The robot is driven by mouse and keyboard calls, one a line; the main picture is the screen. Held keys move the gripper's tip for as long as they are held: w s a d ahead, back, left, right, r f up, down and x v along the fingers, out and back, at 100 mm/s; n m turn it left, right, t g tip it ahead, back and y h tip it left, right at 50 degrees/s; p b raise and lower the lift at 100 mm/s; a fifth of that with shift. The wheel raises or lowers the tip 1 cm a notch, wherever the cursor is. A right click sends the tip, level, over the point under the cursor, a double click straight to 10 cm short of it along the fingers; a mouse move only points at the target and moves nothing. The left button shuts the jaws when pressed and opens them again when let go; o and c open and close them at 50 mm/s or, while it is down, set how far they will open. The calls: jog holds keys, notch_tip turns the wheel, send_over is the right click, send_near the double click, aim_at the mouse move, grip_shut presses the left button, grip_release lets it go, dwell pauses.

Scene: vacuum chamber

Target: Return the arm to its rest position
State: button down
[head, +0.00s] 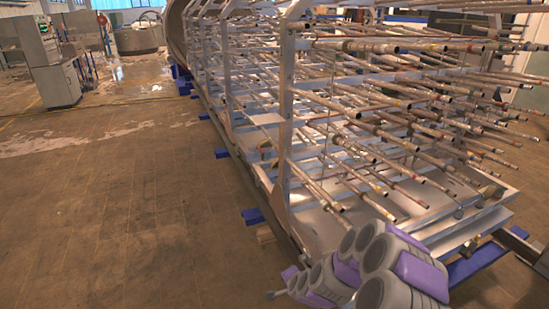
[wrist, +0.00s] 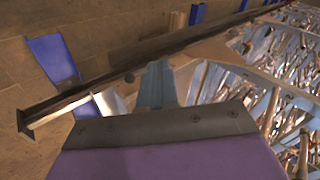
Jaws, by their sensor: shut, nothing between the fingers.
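My arm (head: 375,270) shows at the bottom right of the head view, grey with purple panels, bent close to my body. It is in front of the near end of the metal rack. In the wrist view my gripper (wrist: 165,127) fills the bottom, a grey edge with screws above a purple face. It is shut and empty. The fingertips cannot be made out clearly in the head view.
A long metal rack (head: 287,110) stacked with many rods (head: 385,115) takes up the right side, rod ends sticking out. Blue blocks (head: 253,216) lie along its base. Brown floor (head: 110,220) is open on the left. A grey cabinet (head: 57,84) stands far left.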

jog(key=s+a+r+n+g+y, duration=0.1)
jog(key=s+r+n+g, duration=0.1)
jog(key=s+r+n, duration=0.4)
jog(key=s+a+r+n+g, duration=0.1)
jog(key=s+a+r+g, duration=0.1)
jog(key=s+r, duration=0.65)
jog(key=s+d+r+n+g+h, duration=0.1)
jog(key=s+d+r, duration=0.3)
jog(key=s, duration=0.5)
jog(key=s+d+r+n+g+h, duration=0.1)
jog(key=s+d+r+g, duration=0.2)
jog(key=s, duration=0.7)
jog(key=s+d+r+n+g+h, duration=0.1)
jog(key=s+d+r+n+g, duration=0.1)
jog(key=s+d+r, duration=0.3)
jog(key=s+r, duration=0.1)
jog(key=s, duration=0.3)
jog(key=shift+s+r+h, duration=0.15)
jog(key=shift+r+h, duration=0.15)
jog(key=shift+d, duration=0.15)
